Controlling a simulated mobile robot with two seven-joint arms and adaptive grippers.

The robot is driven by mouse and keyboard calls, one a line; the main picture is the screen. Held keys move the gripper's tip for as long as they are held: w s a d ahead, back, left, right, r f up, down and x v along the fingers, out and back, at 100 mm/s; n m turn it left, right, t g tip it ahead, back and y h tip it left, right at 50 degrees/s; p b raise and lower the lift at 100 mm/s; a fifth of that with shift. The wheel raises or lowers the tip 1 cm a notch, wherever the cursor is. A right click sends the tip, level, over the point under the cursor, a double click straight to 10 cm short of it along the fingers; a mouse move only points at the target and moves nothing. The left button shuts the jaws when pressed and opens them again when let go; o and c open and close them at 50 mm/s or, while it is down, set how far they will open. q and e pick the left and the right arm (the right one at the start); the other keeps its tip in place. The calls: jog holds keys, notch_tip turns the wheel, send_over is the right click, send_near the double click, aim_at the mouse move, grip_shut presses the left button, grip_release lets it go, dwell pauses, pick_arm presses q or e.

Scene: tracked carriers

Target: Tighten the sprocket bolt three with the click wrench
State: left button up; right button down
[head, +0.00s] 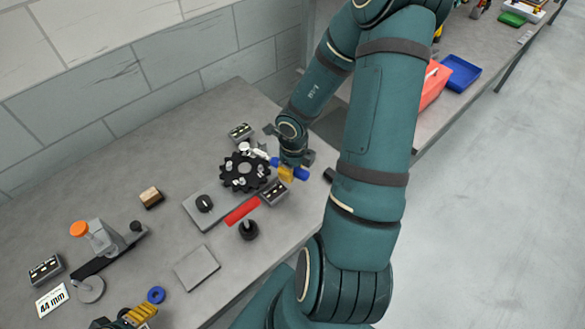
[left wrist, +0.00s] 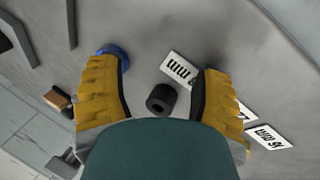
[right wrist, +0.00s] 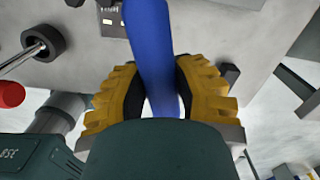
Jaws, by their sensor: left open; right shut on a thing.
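The black sprocket (head: 240,184) lies on a grey plate on the bench, with several silver bolts standing on its face. The click wrench, with a blue handle (head: 301,174), reaches from my right gripper (head: 287,172) to the sprocket's upper right edge. Its silver head is near a bolt there; I cannot tell whether it is seated, or which bolt is number three. In the right wrist view the yellow fingers are shut on the blue handle (right wrist: 152,45). My left gripper (left wrist: 160,70) is open and empty above the bench; its fingers show at the head view's bottom edge (head: 138,316).
A red strip (head: 242,211) and a black knob (head: 249,230) lie below the sprocket. A black cylinder (left wrist: 161,98) lies below my left gripper.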

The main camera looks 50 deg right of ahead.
pick_arm(q)
jog(key=shift+f, duration=0.1)
pick_arm(e)
jog(key=shift+a, duration=0.15)
pick_arm(q)
jog(key=shift+s+f+b, duration=0.1)
jog(key=shift+f+b, duration=0.35)
jog(key=shift+b, duration=0.1)
pick_arm(e)
jog(key=shift+s+a+m, duration=0.15)
jog(key=shift+a+m, duration=0.35)
jog(key=shift+a, duration=0.2)
pick_arm(q)
jog(key=shift+f, duration=0.15)
pick_arm(e)
jog(key=shift+a, duration=0.1)
pick_arm(q)
jog(key=shift+r, duration=0.2)
jog(key=shift+r+p, duration=0.45)
jog(key=shift+p, duration=0.15)
pick_arm(e)
jog(key=shift+d, duration=0.3)
pick_arm(q)
jog(key=shift+r, duration=0.25)
pick_arm(e)
jog(key=shift+d, duration=0.15)
